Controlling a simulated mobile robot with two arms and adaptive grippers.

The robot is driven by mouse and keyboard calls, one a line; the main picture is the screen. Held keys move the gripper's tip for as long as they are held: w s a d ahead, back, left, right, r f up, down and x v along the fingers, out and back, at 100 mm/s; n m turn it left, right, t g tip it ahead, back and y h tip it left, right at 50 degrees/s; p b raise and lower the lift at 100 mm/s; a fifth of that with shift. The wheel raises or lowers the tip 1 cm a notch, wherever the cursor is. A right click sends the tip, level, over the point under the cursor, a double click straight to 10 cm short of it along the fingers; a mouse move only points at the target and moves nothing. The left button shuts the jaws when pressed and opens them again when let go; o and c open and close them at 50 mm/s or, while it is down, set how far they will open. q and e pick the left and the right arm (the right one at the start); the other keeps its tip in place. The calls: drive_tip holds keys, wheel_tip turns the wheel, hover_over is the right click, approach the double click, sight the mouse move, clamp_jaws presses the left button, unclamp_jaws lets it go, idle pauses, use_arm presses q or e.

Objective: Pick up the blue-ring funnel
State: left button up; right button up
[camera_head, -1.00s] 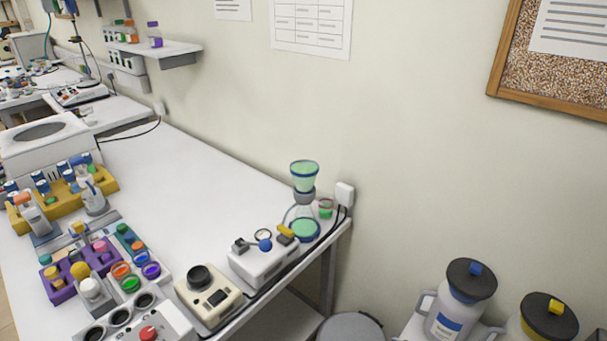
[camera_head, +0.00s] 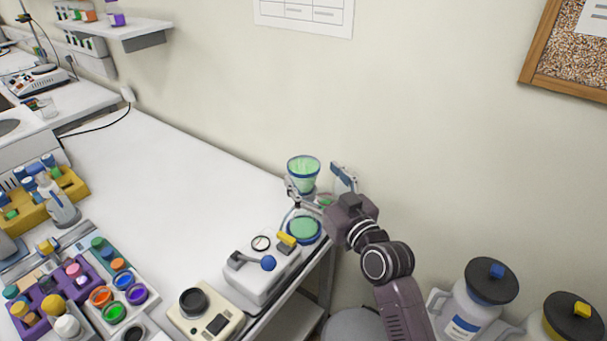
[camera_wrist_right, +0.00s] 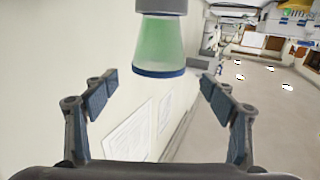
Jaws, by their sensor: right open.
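The blue-ring funnel (camera_head: 303,174) is a translucent green cup with a blue rim. It stands upright on top of a glass stand with a green, blue-edged base (camera_head: 304,229) at the table's back right corner. My right gripper (camera_head: 322,188) is open beside the funnel, one finger near its lower part and the other to its right. In the right wrist view the funnel (camera_wrist_right: 160,45) appears upside down, between and beyond the two spread fingers (camera_wrist_right: 158,97). No contact shows, and the gripper holds nothing. My left gripper is out of view.
A white device with a blue-knobbed lever (camera_head: 262,268) stands in front of the funnel stand. A beige device (camera_head: 205,312) sits nearer. The wall is close behind. Lidded jugs (camera_head: 475,300) stand at lower right. The middle of the white table (camera_head: 170,190) is clear.

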sight(304, 165)
drive_tip(key=p+x, duration=0.1)
drive_tip(key=x, duration=0.1)
drive_tip(key=shift+w+a, duration=0.1)
drive_tip(key=shift+w, duration=0.2)
drive_tip(key=x, duration=0.2)
drive_tip(key=shift+w+f, duration=0.1)
drive_tip(key=shift+w, duration=0.15)
drive_tip(key=shift+w+a+p, duration=0.1)
drive_tip(key=shift+w+p, duration=0.05)
drive_tip(key=shift+p, duration=0.15)
drive_tip(key=shift+f, duration=0.1)
drive_tip(key=shift+c, duration=1.4)
drive_tip(key=c, duration=0.8)
drive_tip(key=shift+c, duration=1.1)
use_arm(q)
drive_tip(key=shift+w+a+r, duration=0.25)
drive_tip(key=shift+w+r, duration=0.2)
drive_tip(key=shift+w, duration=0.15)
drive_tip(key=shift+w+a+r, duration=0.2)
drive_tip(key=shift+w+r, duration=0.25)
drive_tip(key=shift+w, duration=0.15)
